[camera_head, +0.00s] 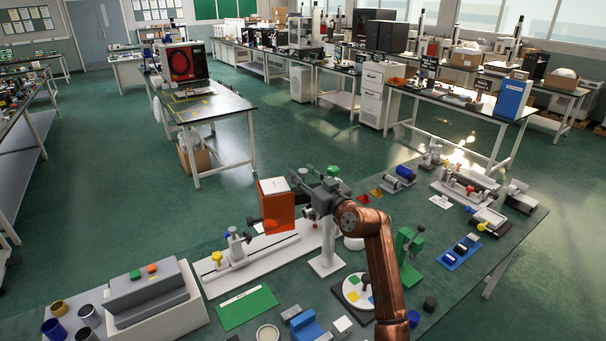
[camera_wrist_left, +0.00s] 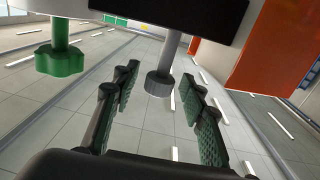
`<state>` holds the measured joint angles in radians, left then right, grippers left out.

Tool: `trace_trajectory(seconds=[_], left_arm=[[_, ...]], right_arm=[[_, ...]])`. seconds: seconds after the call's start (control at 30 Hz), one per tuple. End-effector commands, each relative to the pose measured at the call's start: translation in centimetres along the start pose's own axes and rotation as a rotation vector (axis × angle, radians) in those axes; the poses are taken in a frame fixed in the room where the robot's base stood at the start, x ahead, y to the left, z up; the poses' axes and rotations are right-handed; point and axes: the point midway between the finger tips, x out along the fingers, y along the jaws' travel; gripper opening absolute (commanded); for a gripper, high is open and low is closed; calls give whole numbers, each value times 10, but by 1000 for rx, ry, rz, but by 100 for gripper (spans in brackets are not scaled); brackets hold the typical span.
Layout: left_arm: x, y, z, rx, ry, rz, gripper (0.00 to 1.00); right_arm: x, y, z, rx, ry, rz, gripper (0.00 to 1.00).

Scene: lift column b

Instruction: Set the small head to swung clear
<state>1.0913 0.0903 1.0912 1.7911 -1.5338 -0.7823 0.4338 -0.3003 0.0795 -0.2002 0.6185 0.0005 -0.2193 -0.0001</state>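An orange block with a pale top (camera_head: 275,205) sits high beside a white column (camera_head: 328,243) with a pale foot; I cannot tell for sure if it is the small head. A green knob (camera_head: 333,171) shows just behind my left gripper (camera_head: 302,188), which is at the head assembly's height, close to the orange block. In the left wrist view, the left gripper (camera_wrist_left: 160,108) is open. A grey round knob on a stem (camera_wrist_left: 160,83) hangs under a dark block, between and just beyond the fingers, without visible contact. The green knob (camera_wrist_left: 60,60) is left, the orange block (camera_wrist_left: 280,45) right.
A white rail with a yellow knob (camera_head: 217,258) stands left of the column. A round plate with coloured patches (camera_head: 357,291) and a green stand (camera_head: 409,243) are to the right. A green mat (camera_head: 246,307) lies in front. Small fixtures crowd the bench.

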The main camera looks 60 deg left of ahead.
Motion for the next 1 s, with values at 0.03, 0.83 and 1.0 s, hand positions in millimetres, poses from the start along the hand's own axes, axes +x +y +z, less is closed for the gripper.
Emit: trace_trajectory(seconds=[0.03, 0.83, 1.0], left_arm=[[-3, 1, 0, 1, 0, 1, 39], [-118, 0, 0, 0, 1, 0, 39], [-119, 0, 0, 0, 1, 0, 39]], right_arm=[[0, 0, 0, 0, 0, 0, 40], [0, 0, -1, 0, 1, 1, 40], [0, 0, -1, 0, 1, 1, 40]])
